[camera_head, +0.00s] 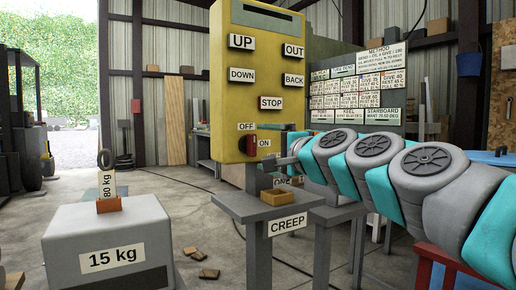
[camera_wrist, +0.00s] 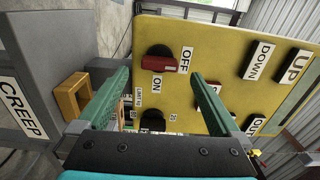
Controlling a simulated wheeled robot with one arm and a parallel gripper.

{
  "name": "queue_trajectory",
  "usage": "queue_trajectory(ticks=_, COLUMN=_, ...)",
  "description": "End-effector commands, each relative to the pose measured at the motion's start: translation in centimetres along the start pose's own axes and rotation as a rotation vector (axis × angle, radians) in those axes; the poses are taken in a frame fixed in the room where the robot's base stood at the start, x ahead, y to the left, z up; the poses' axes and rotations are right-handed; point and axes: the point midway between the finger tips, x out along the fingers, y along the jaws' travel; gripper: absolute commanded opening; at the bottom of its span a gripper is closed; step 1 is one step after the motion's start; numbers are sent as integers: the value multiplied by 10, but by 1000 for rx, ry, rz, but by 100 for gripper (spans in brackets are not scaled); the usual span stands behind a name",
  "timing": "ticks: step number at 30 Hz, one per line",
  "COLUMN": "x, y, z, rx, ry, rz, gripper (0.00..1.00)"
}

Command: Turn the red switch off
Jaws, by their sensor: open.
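The red switch (camera_head: 252,145) sits on the yellow panel (camera_head: 225,90), with an OFF label (camera_head: 246,126) above it and an ON label (camera_head: 264,143) to its right. In the wrist view, the red switch (camera_wrist: 158,63) is a red bar on a dark round base. The bar appears upright on the panel, one end toward the OFF label (camera_wrist: 184,58). My gripper (camera_wrist: 160,76) is open and empty, its teal fingers apart with the red bar showing between their tips. I cannot tell how much gap is left to the switch. In the head view, my gripper (camera_head: 275,145) is close to the panel's right side, partly hidden.
The wrist view also shows a dark knob (camera_wrist: 152,120) beside the switch. A grey 15 kg block (camera_head: 107,235) stands at left.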

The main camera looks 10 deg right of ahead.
Motion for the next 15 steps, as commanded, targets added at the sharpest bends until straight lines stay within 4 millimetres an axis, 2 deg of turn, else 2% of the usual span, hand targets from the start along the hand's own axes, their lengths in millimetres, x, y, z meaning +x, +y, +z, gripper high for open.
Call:
queue_trajectory(ticks=3, x=-16, y=0, z=0, rx=0, ry=1, rz=0, gripper=100)
queue_trajectory(ticks=6, x=-24, y=2, z=0, rx=0, ry=-1, rz=3, gripper=100)
queue_trajectory(ticks=15, x=-30, y=1, z=1, rx=0, ry=-1, rz=2, gripper=100)
